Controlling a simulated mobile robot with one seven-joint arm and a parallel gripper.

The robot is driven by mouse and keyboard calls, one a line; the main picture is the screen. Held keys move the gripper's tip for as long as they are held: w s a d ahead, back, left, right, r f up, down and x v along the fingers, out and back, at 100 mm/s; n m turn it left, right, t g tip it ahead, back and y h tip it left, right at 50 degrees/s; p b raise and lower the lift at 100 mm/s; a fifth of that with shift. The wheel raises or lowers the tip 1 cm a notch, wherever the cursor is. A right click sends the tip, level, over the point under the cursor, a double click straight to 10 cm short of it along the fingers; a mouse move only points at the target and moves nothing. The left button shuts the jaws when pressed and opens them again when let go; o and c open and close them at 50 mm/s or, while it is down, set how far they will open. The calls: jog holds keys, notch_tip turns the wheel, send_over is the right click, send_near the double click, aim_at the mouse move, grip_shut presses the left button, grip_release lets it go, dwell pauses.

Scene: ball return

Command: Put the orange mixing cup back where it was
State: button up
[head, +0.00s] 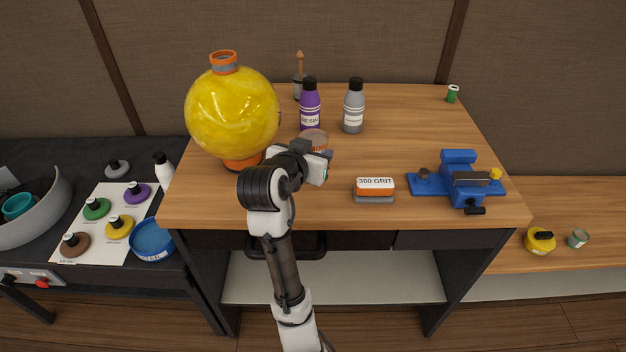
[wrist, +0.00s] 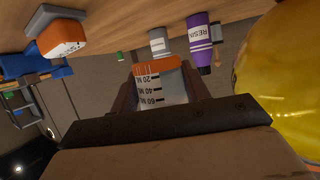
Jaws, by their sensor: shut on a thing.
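The orange mixing cup (head: 314,136) is a clear cup with an orange rim, just beyond my gripper (head: 319,157) in the head view. In the wrist view the cup (wrist: 161,85) sits between my two fingers, with its printed volume marks facing the camera. My gripper is shut on it. The arm hides its lower part in the head view, so I cannot tell whether it touches the bench.
A big yellow ball (head: 233,112) stands close left of my gripper on the wooden bench (head: 410,125). The purple resin bottle (head: 310,107) and grey bottle (head: 354,107) are behind. A sanding block (head: 375,189) and blue vise (head: 458,182) are to the right.

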aim_at(313, 190)
jog(key=shift+f, duration=3.95)
jog(key=shift+f, duration=0.25)
jog(key=o, duration=1)
jog(key=shift+o, duration=0.2)
